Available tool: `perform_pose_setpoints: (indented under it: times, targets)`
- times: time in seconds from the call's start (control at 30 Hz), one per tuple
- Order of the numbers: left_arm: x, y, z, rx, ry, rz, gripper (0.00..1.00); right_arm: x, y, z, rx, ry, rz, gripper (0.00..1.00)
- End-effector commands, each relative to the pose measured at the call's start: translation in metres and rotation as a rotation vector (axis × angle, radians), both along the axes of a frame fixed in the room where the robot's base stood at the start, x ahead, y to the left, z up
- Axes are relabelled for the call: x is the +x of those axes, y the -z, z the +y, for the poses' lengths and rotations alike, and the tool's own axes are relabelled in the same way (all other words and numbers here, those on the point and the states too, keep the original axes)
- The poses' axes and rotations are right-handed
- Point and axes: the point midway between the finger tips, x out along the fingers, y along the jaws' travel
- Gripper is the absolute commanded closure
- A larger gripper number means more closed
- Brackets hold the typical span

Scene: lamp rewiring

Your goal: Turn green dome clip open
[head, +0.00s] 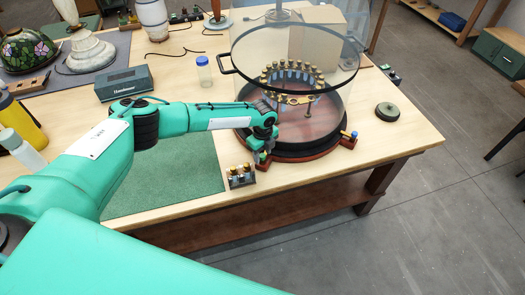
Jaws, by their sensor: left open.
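A clear glass dome (351,100) with a dark rim band stands on a round red-and-black base (310,155) at the right side of the table. A small green clip (262,158) sits at the base's front left edge, partly hidden by my gripper. My left gripper (259,151) is open, pointing down right at this clip. I cannot tell whether its fingers touch the clip. Another clip with a blue top (353,134) sits at the base's right edge. My right gripper is out of view.
Inside the dome is a ring of small brass-topped parts (292,73). A small block with brass pieces (241,176) stands just front left of the base. A green mat (185,175) lies under my arm. A dark round puck (387,111) lies right of the dome.

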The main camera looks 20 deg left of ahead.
Motion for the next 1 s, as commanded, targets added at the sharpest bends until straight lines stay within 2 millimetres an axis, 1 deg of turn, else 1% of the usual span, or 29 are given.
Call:
perform_pose_setpoints:
  times: [0.3,0.37,0.5,0.53,0.77,1.0]
  targets:
    - [-0.0001,0.0029,0.0000,0.000,0.000,0.000,0.56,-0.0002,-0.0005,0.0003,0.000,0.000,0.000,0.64]
    - [-0.0002,0.0029,0.0001,0.000,0.000,0.000,0.68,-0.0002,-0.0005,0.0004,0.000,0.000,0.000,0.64]
    - [-0.0001,0.0027,0.0002,0.000,0.000,0.000,0.96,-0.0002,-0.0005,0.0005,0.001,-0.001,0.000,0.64]
    - [-0.0002,0.0027,0.0001,0.000,0.000,0.000,1.00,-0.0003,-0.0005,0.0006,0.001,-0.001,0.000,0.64]
    - [-0.0002,0.0028,0.0002,0.000,-0.013,0.000,1.00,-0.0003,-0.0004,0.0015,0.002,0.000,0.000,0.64]
    - [-0.0003,0.0031,0.0004,-0.001,-0.107,0.001,1.00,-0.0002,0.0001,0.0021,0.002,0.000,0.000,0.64]
